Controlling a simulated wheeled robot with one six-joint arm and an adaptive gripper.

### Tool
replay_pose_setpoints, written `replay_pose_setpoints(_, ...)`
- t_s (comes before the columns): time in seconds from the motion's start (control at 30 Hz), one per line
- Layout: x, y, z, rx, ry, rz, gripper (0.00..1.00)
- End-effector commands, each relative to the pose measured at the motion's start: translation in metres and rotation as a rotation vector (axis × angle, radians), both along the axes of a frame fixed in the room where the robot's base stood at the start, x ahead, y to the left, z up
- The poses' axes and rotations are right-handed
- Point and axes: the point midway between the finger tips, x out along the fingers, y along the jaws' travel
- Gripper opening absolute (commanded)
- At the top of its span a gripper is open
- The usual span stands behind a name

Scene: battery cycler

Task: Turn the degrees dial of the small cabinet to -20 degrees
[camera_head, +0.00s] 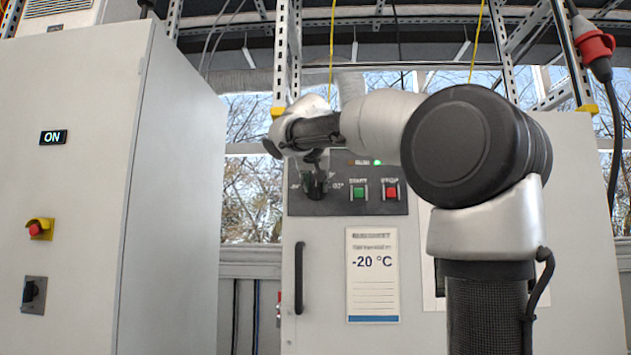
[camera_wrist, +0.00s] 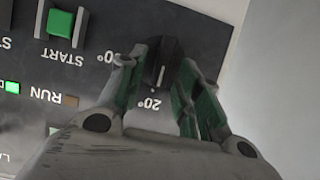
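The degrees dial (camera_wrist: 164,60) is a black round knob on the dark control panel of the small cabinet (camera_head: 455,205). In the wrist view its white pointer line faces the 20° mark. The dial shows small and partly covered in the head view (camera_head: 316,184). My gripper (camera_wrist: 163,62) has one finger on each side of the dial, very close to its edges. I cannot tell whether the fingers press on it. A sign (camera_head: 373,275) on the cabinet door reads -20 °C. My gripper is small and dark in the head view.
A green START button (camera_wrist: 62,26) and a red button (camera_head: 392,191) sit beside the dial, with a lit green lamp (camera_head: 377,162) above. A black door handle (camera_head: 299,278) is below. A large grey cabinet (camera_head: 80,180) stands at the left, with a gap between the cabinets.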

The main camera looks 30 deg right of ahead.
Motion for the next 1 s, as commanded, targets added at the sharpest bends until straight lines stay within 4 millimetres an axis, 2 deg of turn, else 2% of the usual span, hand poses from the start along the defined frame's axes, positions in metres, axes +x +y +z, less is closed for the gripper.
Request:
replay_pose_setpoints(0.03,-0.0001,0.0001,-0.0001,0.000,0.000,0.000,0.21)
replay_pose_setpoints(0.13,-0.0002,0.0001,0.0000,0.000,0.000,0.000,0.03)
replay_pose_setpoints(0.17,-0.0002,0.0001,0.0000,0.000,0.000,0.000,0.00)
replay_pose_setpoints(0.57,0.0004,0.0013,-0.0003,-0.032,0.023,0.000,0.00)
replay_pose_setpoints(1.0,0.0047,0.0073,-0.0019,-0.294,0.200,0.001,0.00)
